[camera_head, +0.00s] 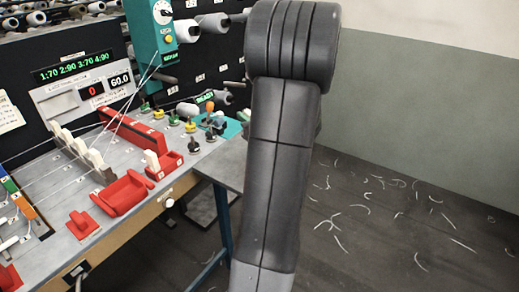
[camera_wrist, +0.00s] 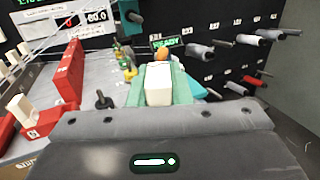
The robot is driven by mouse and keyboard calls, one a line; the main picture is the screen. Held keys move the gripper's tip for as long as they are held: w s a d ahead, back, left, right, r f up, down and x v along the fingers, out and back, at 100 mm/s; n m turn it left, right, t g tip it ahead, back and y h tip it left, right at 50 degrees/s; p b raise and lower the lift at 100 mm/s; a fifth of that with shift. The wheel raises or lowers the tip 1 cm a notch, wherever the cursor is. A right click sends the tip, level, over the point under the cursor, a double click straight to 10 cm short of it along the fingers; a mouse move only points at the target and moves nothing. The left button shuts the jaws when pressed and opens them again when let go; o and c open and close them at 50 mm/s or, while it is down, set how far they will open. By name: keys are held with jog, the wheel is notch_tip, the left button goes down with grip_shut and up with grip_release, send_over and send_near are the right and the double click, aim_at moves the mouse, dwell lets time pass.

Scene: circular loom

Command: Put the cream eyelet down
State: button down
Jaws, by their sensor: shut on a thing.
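My gripper (camera_wrist: 159,74) shows in the wrist view with its two pale green fingers on either side of a cream block, the cream eyelet (camera_wrist: 158,87). The gripper is shut on it. The far end of the eyelet points toward an orange knob beyond; I cannot tell the gap between them. In the head view my dark arm fills the middle, and the gripper and held eyelet are hidden. A similar cream piece (camera_head: 152,160) stands in a small red holder on the bench, and several more stand along the threads at the left.
The grey bench (camera_head: 150,205) holds a red open cradle (camera_head: 122,194), a long red block (camera_head: 145,137) and several small knobs. An orange-topped knob (camera_head: 210,107) stands by a teal unit. Grey spools (camera_wrist: 199,52) stick out from the black rack. Floor at right has thread scraps.

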notch_tip(320, 180, down, 9)
dwell(0.5)
jog(key=shift+f, duration=0.2)
jog(key=c, duration=1.3)
grip_release()
jog(key=shift+c, duration=0.2)
jog(key=shift+r, duration=0.2)
